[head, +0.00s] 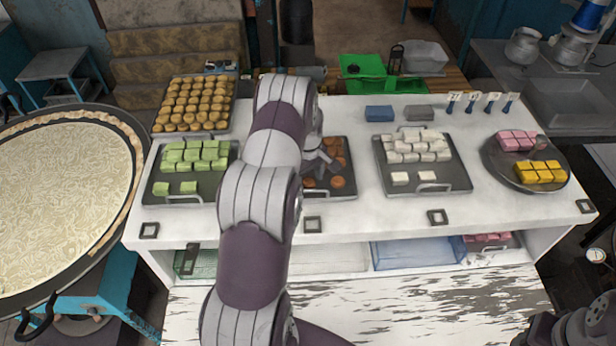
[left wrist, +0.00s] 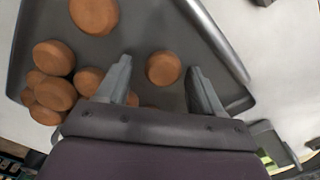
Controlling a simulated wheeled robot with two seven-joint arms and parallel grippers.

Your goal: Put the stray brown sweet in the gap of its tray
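The brown sweets' dark tray (head: 349,192) stands mid-counter in the head view, partly hidden by my left arm. Two round brown sweets lie apart near its front edge, a left one (head: 309,182) and a right one (head: 337,182). My left gripper (head: 325,168) is over this tray. In the left wrist view its two fingers (left wrist: 161,78) are spread apart. One brown sweet (left wrist: 163,67) shows between the fingertips, on the tray surface; no finger visibly touches it. Several other brown sweets (left wrist: 54,57) cluster at the left. Which sweet is the stray one I cannot tell.
A tray of green sweets (head: 149,191) is left of the arm, with a tray of round golden sweets (head: 158,128) behind. A tray of white sweets (head: 460,181) is to the right. A round plate (head: 514,181) holds pink and yellow sweets. The counter's front strip is mostly clear.

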